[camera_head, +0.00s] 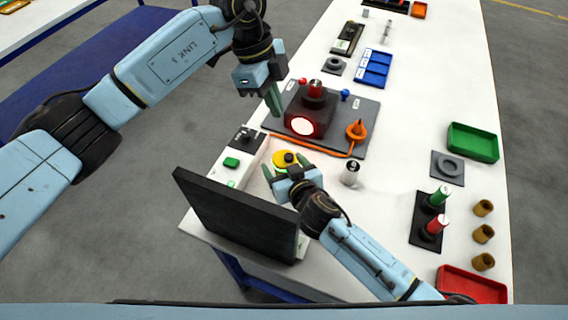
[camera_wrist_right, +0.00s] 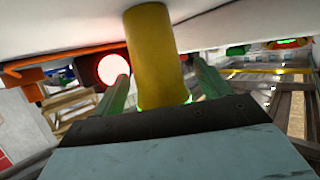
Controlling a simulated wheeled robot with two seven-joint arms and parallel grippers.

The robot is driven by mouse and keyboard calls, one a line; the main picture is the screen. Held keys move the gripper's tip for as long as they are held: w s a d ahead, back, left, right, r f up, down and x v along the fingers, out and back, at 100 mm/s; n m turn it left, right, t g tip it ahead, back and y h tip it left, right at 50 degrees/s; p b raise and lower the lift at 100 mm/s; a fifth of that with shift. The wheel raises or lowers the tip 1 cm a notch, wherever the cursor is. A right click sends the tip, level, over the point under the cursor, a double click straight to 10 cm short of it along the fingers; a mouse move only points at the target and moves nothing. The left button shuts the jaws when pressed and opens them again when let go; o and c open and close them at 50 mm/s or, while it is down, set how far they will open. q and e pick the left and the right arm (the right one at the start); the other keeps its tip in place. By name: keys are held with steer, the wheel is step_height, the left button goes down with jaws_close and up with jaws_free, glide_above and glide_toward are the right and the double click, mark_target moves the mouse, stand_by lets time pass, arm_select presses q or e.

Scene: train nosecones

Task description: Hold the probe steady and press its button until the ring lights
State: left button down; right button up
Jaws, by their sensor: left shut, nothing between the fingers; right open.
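My left gripper (camera_head: 273,105) is shut and empty, above the table left of the dark box.
A dark box (camera_head: 312,118) with a red top and glowing disc stands on a grey plate (camera_head: 370,112). An orange cable (camera_head: 322,152) runs along its front. A black panel (camera_head: 235,215) stands upright at the near left. Right: green tray (camera_head: 473,139), red tray (camera_head: 470,283).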

steer(key=v, duration=1.2)
